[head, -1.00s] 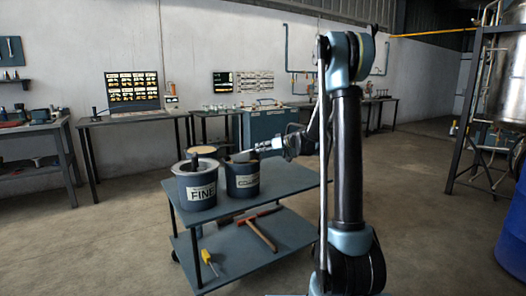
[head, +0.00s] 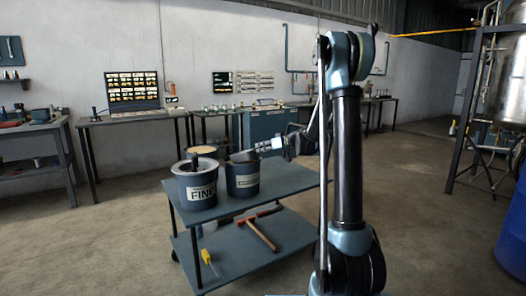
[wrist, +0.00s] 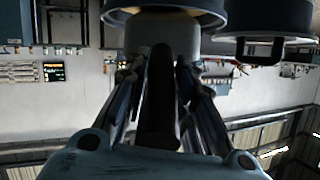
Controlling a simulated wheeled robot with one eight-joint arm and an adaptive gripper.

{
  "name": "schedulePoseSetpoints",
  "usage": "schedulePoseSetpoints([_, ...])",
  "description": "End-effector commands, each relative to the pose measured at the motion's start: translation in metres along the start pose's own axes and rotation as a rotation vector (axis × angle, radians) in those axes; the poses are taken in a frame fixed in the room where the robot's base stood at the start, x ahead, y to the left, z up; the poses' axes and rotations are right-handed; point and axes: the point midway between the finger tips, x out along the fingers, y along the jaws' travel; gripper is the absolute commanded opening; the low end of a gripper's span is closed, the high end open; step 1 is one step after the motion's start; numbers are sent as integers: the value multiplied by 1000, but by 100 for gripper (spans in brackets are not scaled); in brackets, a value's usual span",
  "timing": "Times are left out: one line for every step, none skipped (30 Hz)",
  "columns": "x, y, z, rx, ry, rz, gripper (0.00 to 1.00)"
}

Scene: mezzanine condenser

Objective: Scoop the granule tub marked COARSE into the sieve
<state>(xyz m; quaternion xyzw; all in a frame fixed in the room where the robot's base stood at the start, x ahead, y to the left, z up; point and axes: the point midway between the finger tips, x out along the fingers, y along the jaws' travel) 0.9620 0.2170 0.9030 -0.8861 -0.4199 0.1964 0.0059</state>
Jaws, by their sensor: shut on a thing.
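The COARSE tub (head: 242,180) is dark blue-grey, upright on the cart's top; its label is too small to read clearly. The tub marked FINE (head: 195,188) stands left of it with a dark handle (head: 196,160) sticking out. A round vessel with a tan top (head: 205,151) stands behind them; I take it to be the sieve. My gripper (head: 262,147) is at the COARSE tub's right rim. In the wrist view, my gripper (wrist: 158,75) is shut on a dark handle (wrist: 158,105). The handle's far end and the tub's contents are hidden.
The cart's top (head: 285,180) is bare to the right of the tubs. A hammer (head: 262,233) and a yellow-handled tool (head: 208,258) lie on its lower shelf. Benches line the back wall. A blue drum (head: 514,225) stands at the far right.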

Motion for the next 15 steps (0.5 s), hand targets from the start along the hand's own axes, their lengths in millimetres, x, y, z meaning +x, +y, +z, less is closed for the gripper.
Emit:
schedulePoseSetpoints([0, 0, 0, 0, 1, 0, 0])
schedulePoseSetpoints([0, 0, 0, 0, 1, 0, 0])
schedulePoseSetpoints([0, 0, -1, 0, 2, -1, 0])
schedulePoseSetpoints([-1, 0, -2, 1, 6, -1, 0])
schedulePoseSetpoints([-2, -1, -4, 2, 13, -3, 0])
schedulePoseSetpoints([-5, -1, -8, 3, 26, -6, 0])
schedulePoseSetpoints([-8, -2, -11, 3, 38, -8, 0])
schedulePoseSetpoints([-10, -3, -15, 4, 52, -11, 0])
schedulePoseSetpoints([-14, -4, -20, 5, 71, -16, 0])
schedulePoseSetpoints([-17, -5, -24, 4, 84, -18, 0])
schedulePoseSetpoints([-19, -6, -28, 5, 97, -21, 0])
schedulePoseSetpoints([-22, -6, -32, 5, 112, -24, 0])
schedulePoseSetpoints([-24, -6, -34, 5, 121, -25, 0])
schedulePoseSetpoints([-25, -7, -37, 5, 130, -26, 0])
schedulePoseSetpoints([-27, -7, -39, 6, 140, -28, 0])
